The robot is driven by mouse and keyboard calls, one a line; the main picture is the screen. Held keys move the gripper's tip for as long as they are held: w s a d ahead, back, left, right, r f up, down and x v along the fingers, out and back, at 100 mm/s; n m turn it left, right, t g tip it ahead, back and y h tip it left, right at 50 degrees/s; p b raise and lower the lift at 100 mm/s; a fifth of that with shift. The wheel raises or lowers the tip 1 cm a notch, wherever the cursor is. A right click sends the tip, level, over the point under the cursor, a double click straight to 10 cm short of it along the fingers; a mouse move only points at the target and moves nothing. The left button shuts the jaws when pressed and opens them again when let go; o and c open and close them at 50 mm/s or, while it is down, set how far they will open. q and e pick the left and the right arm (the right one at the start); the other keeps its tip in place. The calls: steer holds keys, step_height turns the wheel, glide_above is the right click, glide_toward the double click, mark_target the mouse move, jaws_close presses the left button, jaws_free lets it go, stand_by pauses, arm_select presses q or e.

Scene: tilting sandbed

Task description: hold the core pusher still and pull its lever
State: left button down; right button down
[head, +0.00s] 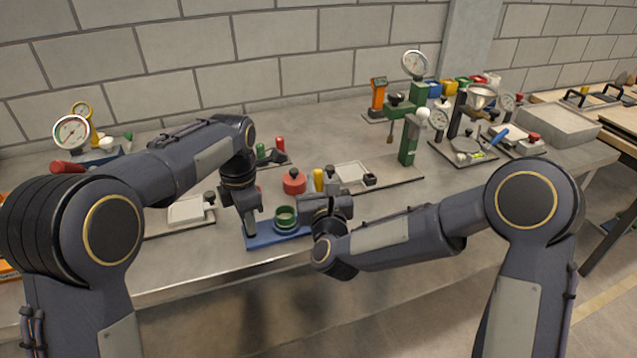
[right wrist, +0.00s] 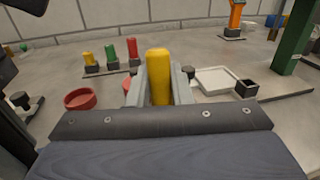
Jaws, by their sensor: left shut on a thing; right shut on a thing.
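The core pusher has a blue base (head: 262,240) with a green ring-shaped cup (head: 286,216) on it, near the bench's front edge. Its yellow lever grip (head: 318,178) stands upright at the right end. My left gripper (head: 250,228) points down at the base's left end and is shut on it; its fingertips are hard to make out. My right gripper (head: 322,200) is shut on the yellow lever, and its body hides the lever's lower part. In the right wrist view the yellow lever (right wrist: 159,75) stands between the two grey fingers.
A red round piece with a black knob (head: 293,183) sits just behind the pusher. A white tray (head: 352,172) lies behind my right gripper. A green stand with a dial gauge (head: 414,66) rises further back. Another white tray (head: 187,210) lies left of my left gripper.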

steer(key=shift+s, duration=0.1)
steer(key=s+t, duration=0.1)
steer(key=t, duration=0.1)
steer(key=s+m+t, duration=0.1)
steer(key=t, duration=0.1)
steer(key=shift+s+d+f, duration=0.2)
steer(key=shift+d, duration=0.2)
steer(key=shift+s+d+f+m+t+h, duration=0.2)
steer(key=shift+s+m+t, duration=0.15)
steer(key=shift+s+t, duration=0.35)
steer(key=shift+s+d+f+m+t+h, duration=0.15)
steer(key=shift+s+m+t, duration=0.25)
steer(key=shift+t, duration=0.6)
steer(key=shift+r, duration=0.1)
steer(key=c, duration=1.3)
jaws_free()
steer(key=v, duration=1.2)
